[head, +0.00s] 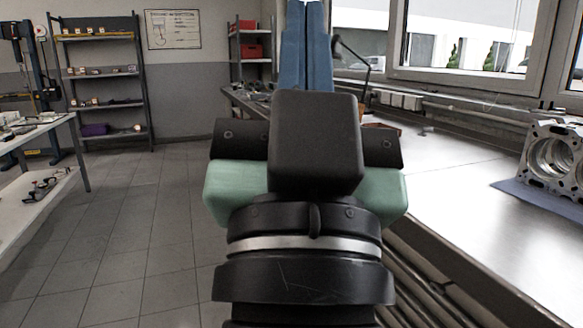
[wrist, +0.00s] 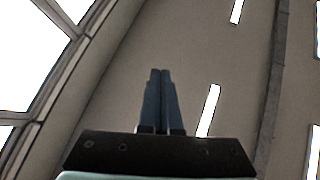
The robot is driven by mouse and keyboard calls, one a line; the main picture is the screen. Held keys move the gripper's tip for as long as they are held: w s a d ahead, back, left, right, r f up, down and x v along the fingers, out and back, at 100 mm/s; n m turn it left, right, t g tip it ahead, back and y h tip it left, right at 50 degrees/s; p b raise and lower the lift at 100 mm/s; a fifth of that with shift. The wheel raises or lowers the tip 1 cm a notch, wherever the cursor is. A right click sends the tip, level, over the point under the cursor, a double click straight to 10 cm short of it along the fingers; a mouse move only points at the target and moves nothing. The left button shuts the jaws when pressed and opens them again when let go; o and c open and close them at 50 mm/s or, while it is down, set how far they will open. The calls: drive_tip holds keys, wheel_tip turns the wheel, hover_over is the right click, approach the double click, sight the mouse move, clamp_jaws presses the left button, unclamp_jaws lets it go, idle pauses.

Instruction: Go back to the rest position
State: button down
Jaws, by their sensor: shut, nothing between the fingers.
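My gripper (head: 305,45) stands in the middle of the head view, its blue fingers pointing up and its black and green body below them. In the wrist view my gripper (wrist: 160,75) shows its two blue fingers side by side, shut with nothing between them. Behind the fingers the wrist view shows only the ceiling, strip lights and windows. The gripper is raised in front of the bench and touches nothing that I can see. Its body hides part of the bench and floor.
A metal workbench (head: 470,200) runs along the right under the windows. An engine block (head: 553,160) stands on a blue mat (head: 540,203) at its right. A white table (head: 38,130) and a shelf rack (head: 105,85) are at the left. The tiled floor (head: 130,220) between is clear.

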wheel_tip(320, 180, up, 31)
drive_tip(key=s+n+y+p, duration=0.1)
drive_tip(key=p, duration=2.8)
drive_tip(key=shift+s+a+t+p, duration=0.4)
drive_tip(key=shift+a, duration=0.05)
